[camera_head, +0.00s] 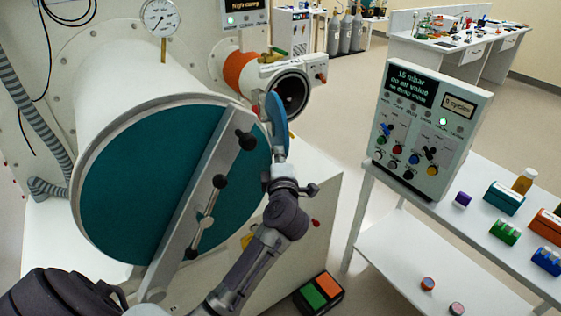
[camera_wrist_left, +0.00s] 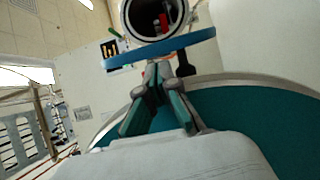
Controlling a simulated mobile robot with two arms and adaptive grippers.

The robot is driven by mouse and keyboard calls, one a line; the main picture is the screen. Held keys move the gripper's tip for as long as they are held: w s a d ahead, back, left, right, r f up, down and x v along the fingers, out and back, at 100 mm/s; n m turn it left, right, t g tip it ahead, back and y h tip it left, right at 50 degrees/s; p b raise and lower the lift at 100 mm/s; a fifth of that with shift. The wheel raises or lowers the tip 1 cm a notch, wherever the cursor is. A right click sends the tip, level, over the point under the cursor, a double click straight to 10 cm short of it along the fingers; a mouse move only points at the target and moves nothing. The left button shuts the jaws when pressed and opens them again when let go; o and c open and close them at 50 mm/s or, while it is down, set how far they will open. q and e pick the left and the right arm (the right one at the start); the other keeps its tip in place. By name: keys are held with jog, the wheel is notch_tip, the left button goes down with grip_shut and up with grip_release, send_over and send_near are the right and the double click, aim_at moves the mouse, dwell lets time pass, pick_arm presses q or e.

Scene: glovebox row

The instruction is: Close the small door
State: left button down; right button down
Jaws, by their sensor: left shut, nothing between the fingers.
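The small door (camera_head: 277,122) is a thin blue-teal disc, standing open and seen nearly edge-on in front of the small round port (camera_head: 290,92). The port's dark bore is uncovered. In the wrist view the door (camera_wrist_left: 160,49) crosses as a blue band below the open port (camera_wrist_left: 155,17). My left gripper (camera_head: 280,170) is just below the door in the head view. In the wrist view its fingers (camera_wrist_left: 157,72) are shut and empty, with their tips close to the door's edge; I cannot tell whether they touch. My right gripper is not in view.
The large teal door (camera_head: 130,185), with a grey bar and black knobs, covers the big white chamber beside my left arm. A control panel (camera_head: 427,125) stands on a white table at right, with small boxes.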

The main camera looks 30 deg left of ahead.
pick_arm(q)
jog(key=shift+w+a, duration=0.3)
jog(key=shift+w, duration=0.1)
